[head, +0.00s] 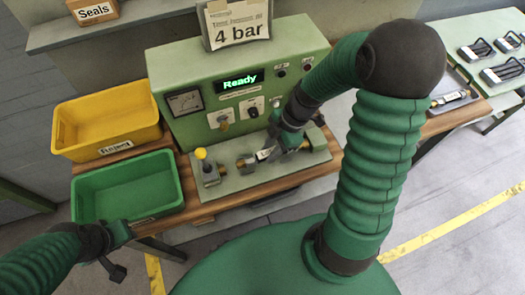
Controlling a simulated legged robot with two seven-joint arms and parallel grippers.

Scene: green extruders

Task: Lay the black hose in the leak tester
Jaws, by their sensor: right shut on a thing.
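The leak tester (172,128) is a green box with a lit "Ready" display, a gauge and knobs. On its grey front bed (232,183) stand a yellow-knobbed fitting and brass-coloured fittings. My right gripper (270,150) reaches down over this bed, between the fittings, and is shut on a small dark piece with a white label (264,154). This seems to be the black hose, mostly hidden by the gripper; I cannot tell whether it touches the bed. My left gripper (116,255) is near the front edge of the green bin; its jaws are unclear.
A yellow "Reject" bin (108,117) and a green bin (80,200) stand left of the tester. A "4 bar" sign (238,27) sits on top. Black hoses (477,50) lie on a table at the right. My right arm hides part of the bench.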

